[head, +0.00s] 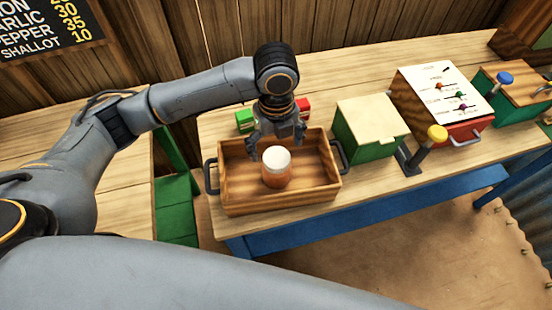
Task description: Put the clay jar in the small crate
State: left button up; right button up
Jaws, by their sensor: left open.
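The clay jar (277,177), orange-brown with a pale white top, is upright within the outline of the small wooden crate (290,205) and appears to stand on its floor. The crate has dark handles at its left and right ends. My left gripper (278,142) is open just above and behind the jar, with its fingers pointing down. I see no finger closed on the jar; whether any touches it I cannot tell. My right gripper is out of view.
Behind the crate are a green box (244,120) and a red box (304,107). To the right stand a green box with a wooden lid (371,130), a yellow-knobbed lever (436,134) and a box with a white printed panel (443,88). The table (345,55) is clear behind.

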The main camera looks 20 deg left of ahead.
pick_arm(q)
jog(key=shift+r, duration=1.55)
jog(key=shift+s+f, duration=0.1)
